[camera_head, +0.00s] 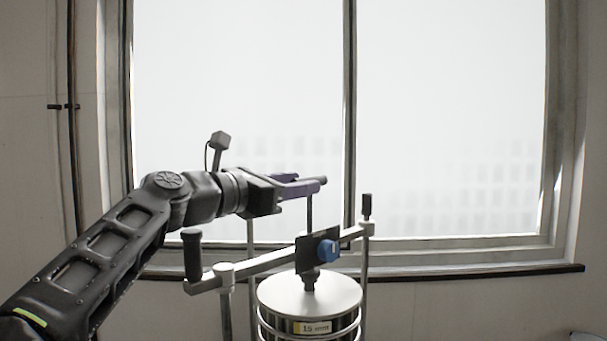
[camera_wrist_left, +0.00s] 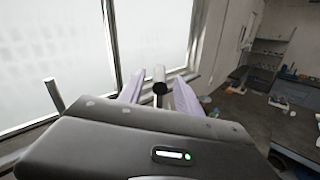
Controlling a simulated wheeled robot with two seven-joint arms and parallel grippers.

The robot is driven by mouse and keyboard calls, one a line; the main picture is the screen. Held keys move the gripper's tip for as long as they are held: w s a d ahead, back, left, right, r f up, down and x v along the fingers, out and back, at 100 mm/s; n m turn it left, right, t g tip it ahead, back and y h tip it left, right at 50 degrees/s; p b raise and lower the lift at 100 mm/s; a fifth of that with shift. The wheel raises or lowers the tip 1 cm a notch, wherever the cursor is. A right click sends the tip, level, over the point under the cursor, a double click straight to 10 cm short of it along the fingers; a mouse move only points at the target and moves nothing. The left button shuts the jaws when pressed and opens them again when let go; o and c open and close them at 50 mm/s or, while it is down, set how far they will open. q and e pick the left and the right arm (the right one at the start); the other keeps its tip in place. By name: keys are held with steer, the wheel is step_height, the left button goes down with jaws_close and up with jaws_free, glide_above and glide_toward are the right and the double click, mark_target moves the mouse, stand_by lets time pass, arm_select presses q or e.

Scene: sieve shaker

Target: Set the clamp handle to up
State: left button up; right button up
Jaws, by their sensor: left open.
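The sieve shaker's silver clamp bar (camera_head: 262,262) runs across above the round metal sieve lid (camera_head: 310,295). A black upright grip (camera_head: 192,255) is on its left end, and a smaller black upright knob (camera_head: 367,206) is at its right end. A blue knob (camera_head: 328,250) sits on a dark plate mid-bar. I cannot tell which part is the clamp handle. My left gripper (camera_head: 321,184) is open, above the bar, its purple fingers pointing right. In the left wrist view, a dark-ended rod (camera_wrist_left: 160,87) shows between the fingers; whether they touch it is unclear.
A large window (camera_head: 450,120) with a sill (camera_head: 480,272) is behind the shaker. Upright rods (camera_head: 364,275) flank the sieve stack. The left wrist view shows a counter (camera_wrist_left: 290,125) with small items at the right.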

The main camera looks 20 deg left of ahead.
arm_select(q)
steer(key=shift+x, duration=0.95)
steer(key=shift+c, duration=0.4)
jaws_close()
stand_by(0.3)
